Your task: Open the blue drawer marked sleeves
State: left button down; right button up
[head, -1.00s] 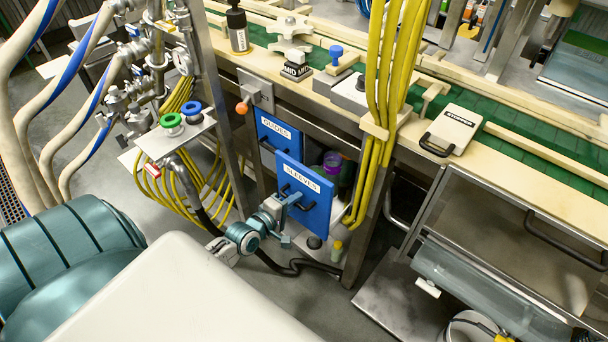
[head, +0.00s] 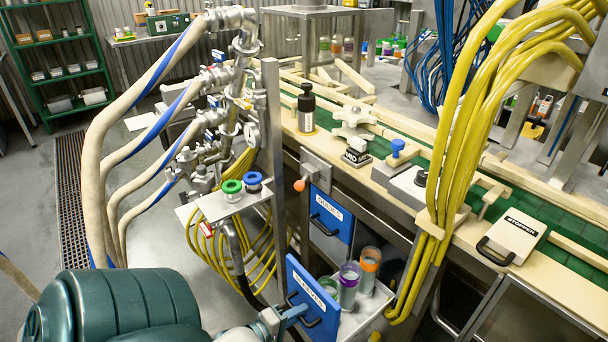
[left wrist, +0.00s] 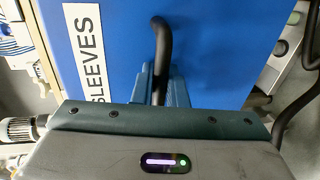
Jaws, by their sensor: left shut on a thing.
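The blue drawer marked SLEEVES (head: 315,296) stands pulled out from under the conveyor bench. Its tray shows behind the front and holds canisters with purple (head: 349,283), orange (head: 369,268) and green bands. My left gripper (head: 291,315) is at the drawer's black handle, low in the head view. In the left wrist view, the gripper's blue-grey fingers (left wrist: 154,87) are shut on the black handle (left wrist: 161,42), against the blue front with the SLEEVES label (left wrist: 88,50). My right gripper is not in view.
The blue GUIDES drawer (head: 331,214) is closed, above and behind the open one. Yellow hoses (head: 450,150) hang to the right of the drawer. A small shelf with green and blue knobs (head: 231,189) and a metal post stand to its left.

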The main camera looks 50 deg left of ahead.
pick_arm(q)
jog(key=shift+s, duration=0.15)
jog(key=c, duration=1.5)
grip_release()
jog(key=shift+c, duration=0.2)
jog(key=v, duration=1)
jog(key=shift+s, duration=0.35)
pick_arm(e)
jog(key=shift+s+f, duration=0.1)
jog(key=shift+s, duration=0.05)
pick_arm(q)
jog(key=shift+a, duration=0.15)
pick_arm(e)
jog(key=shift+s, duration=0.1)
